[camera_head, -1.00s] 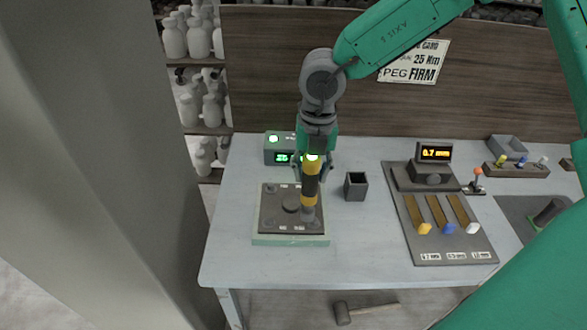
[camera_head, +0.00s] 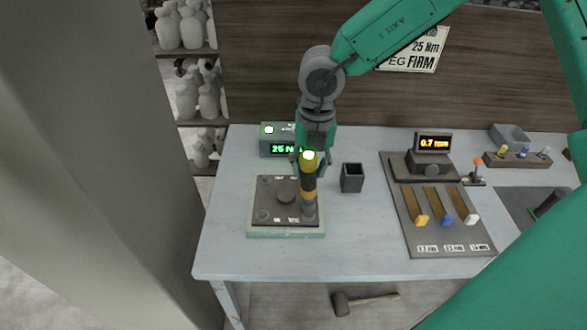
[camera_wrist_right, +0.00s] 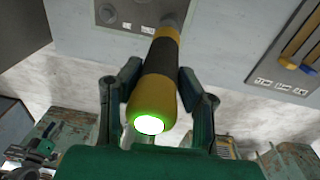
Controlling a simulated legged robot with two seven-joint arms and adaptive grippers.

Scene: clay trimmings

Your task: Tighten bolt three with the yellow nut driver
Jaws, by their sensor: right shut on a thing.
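The yellow and black nut driver (camera_head: 308,185) stands upright on the near right corner of the dark bolt plate (camera_head: 270,212). Its top end glows green-white. My right gripper (camera_head: 310,164) is shut on the driver near its upper part. In the right wrist view the driver (camera_wrist_right: 160,65) lies between the two fingers of my gripper (camera_wrist_right: 156,90), its lit end toward the camera. The driver and gripper hide the bolt under the tip. Other bolts show at the plate's corners, with a round knob (camera_head: 285,197) in the middle. My left gripper is out of view.
A display box (camera_head: 276,149) reading about 25 stands behind the plate. A small dark open cup (camera_head: 352,178) is right of the driver. A slotted board (camera_head: 436,235) with coloured sliders and a 0.7 mm display (camera_head: 433,143) lie further right. A mallet (camera_head: 342,304) lies below the table.

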